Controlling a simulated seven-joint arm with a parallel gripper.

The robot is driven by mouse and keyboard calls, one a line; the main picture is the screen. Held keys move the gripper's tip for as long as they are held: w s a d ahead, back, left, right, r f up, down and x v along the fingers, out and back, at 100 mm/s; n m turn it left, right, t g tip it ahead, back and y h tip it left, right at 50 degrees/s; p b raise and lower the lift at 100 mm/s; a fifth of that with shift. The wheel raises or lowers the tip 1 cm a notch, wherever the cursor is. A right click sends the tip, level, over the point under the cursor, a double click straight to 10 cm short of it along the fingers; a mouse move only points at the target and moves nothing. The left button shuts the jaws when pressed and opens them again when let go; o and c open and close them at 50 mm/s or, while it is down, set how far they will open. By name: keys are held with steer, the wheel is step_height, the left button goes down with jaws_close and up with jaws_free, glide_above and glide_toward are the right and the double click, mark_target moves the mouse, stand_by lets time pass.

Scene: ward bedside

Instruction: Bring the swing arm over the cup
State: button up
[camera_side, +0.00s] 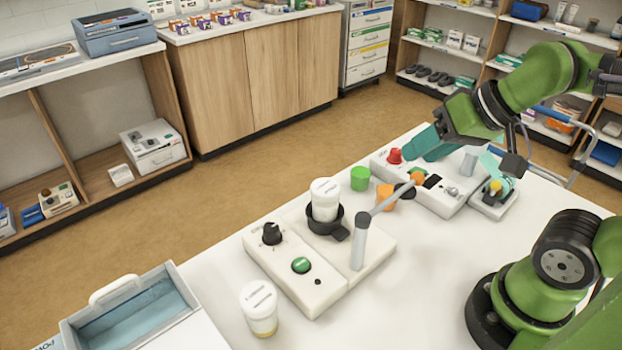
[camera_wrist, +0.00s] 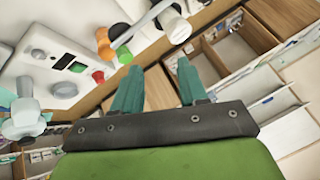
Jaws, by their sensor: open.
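The swing arm (camera_side: 382,202) is a thin grey bar on a grey post (camera_side: 360,243), with an orange knob (camera_side: 417,179) at its free end. It points right, away from the white lidded cup (camera_side: 325,205), which stands upright in a black ring holder on a white unit (camera_side: 310,285). In the wrist view the bar (camera_wrist: 136,31), its orange knob (camera_wrist: 104,42) and the white cup (camera_wrist: 175,26) show beyond the fingers. My gripper (camera_side: 432,148) is open and empty, above and behind the knob in the side view. Its teal fingers (camera_wrist: 158,85) are apart.
A green cylinder (camera_side: 360,178) and an orange block (camera_side: 384,197) stand near the bar. A second white unit (camera_side: 430,185) with a red button lies below my gripper. Another white cup (camera_side: 260,307) and a grey bin (camera_side: 130,310) are at the front left.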

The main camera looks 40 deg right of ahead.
steer(key=shift+o, duration=1.1)
steer(key=shift+r, duration=0.3)
steer(key=d+r+n+y, duration=0.1)
steer(key=d+n+y, duration=0.35)
steer(key=n, duration=0.65)
steer(key=d+r+n+g+y, duration=0.1)
steer(key=d+n+y, duration=0.35)
steer(key=n, duration=0.55)
steer(key=d+r+n+y, duration=0.2)
steer(key=d+n+y, duration=0.25)
steer(key=n, duration=0.65)
glide_toward(414, 182)
steer(key=shift+g, duration=0.3)
steer(key=x, duration=1.2)
steer(key=shift+w+d+f, duration=0.1)
steer(key=shift+w+f, duration=0.05)
steer(key=shift+w, duration=0.1)
